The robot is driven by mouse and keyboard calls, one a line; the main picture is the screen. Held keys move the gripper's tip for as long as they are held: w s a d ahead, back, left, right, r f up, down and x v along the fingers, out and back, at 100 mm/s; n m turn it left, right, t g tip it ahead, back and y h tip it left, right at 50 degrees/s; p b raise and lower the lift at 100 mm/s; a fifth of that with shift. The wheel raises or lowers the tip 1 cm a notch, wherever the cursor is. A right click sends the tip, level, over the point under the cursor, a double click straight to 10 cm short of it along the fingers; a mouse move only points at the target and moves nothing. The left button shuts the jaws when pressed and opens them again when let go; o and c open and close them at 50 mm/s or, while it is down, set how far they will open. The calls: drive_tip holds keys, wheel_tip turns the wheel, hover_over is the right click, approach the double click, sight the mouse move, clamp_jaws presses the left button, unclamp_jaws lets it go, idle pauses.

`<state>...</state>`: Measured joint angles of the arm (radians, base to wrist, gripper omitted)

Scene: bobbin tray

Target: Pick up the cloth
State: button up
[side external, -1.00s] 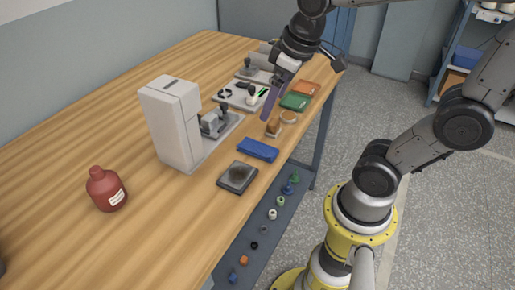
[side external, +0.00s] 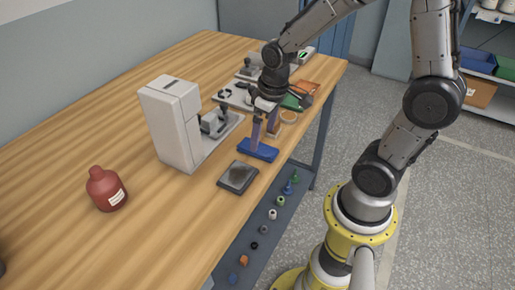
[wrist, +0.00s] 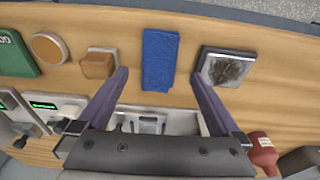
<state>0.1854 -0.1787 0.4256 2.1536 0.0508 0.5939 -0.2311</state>
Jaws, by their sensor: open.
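The blue cloth (side external: 262,154) lies folded flat near the front edge of the table. In the wrist view the cloth (wrist: 160,55) sits between my two fingers, its long side running away from me. My gripper (side external: 263,141) points down just above the cloth, with its purple fingers spread apart. In the wrist view my gripper (wrist: 160,75) is open and empty, with a finger on either side of the cloth. I cannot tell whether the fingertips touch the cloth or the table.
A grey square plate with a dark pad (side external: 238,176) lies close beside the cloth. A wooden block (wrist: 97,66) and a round wooden disc (wrist: 48,47) are on the other side. A white machine (side external: 168,122) stands behind. A red bottle (side external: 107,189) stands farther left.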

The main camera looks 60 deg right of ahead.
drive_tip(key=f, duration=0.2)
drive_tip(key=w+f, duration=0.1)
drive_tip(key=f, duration=0.1)
drive_tip(key=shift+w+f, duration=0.2)
drive_tip(key=shift+f, duration=0.2)
drive_tip(key=shift+c, duration=0.3)
drive_tip(key=c, duration=1.3)
drive_tip(key=shift+r, duration=0.15)
drive_tip(key=shift+r, duration=0.65)
drive_tip(key=s+r, duration=0.3)
drive_tip(key=s, duration=0.1)
drive_tip(key=s+a+r, duration=0.1)
drive_tip(key=s+r, duration=0.3)
drive_tip(key=s, duration=0.1)
drive_tip(key=s+a+r, duration=0.1)
drive_tip(key=s+r, duration=0.3)
drive_tip(key=s, duration=0.1)
drive_tip(key=shift+r, duration=0.25)
